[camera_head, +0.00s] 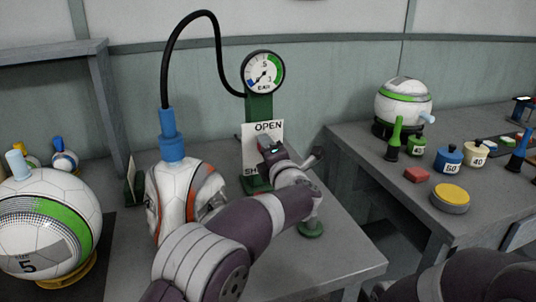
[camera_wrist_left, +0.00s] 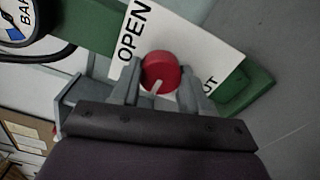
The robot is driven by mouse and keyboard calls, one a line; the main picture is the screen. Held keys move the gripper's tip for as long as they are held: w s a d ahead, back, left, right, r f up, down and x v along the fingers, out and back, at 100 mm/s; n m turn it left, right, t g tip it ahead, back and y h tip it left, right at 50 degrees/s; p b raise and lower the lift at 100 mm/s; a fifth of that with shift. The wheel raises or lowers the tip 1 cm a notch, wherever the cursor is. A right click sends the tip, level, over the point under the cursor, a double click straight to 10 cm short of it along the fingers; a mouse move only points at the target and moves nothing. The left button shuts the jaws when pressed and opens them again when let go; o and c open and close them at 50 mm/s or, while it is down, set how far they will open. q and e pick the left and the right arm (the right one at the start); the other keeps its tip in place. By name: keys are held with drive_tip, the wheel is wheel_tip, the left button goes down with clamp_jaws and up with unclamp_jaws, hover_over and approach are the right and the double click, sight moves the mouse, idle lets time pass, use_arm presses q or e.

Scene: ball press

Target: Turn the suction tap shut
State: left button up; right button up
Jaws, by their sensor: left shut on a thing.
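The suction tap is a round red knob (camera_wrist_left: 160,68) with a white pointer mark, in front of a white sign (camera_head: 249,148) on the green gauge stand (camera_head: 259,108). The sign reads OPEN at its top; its SHUT label is partly hidden. In the left wrist view the pointer runs toward the lower edge of the picture. My left gripper (camera_wrist_left: 158,84) has one finger on each side of the knob and is shut on it. In the head view my left gripper (camera_head: 273,150) hides the knob. My right gripper is out of view; only part of its arm shows.
A black hose (camera_head: 165,65) links the gauge (camera_head: 263,72) to a blue fitting (camera_head: 171,146) on a crumpled white-and-orange ball (camera_head: 178,198). A large ball (camera_head: 45,225) stands at left. A green-footed post (camera_head: 311,229) stands near my left arm. The right table (camera_head: 400,185) holds several small items.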

use_arm(q)
drive_tip(key=shift+r, duration=0.1)
idle(0.3)
drive_tip(key=o, duration=1.1)
drive_tip(key=shift+a, duration=0.15)
drive_tip(key=shift+c, duration=0.2)
drive_tip(key=v, duration=1.2)
drive_tip(key=shift+s+p, duration=0.3)
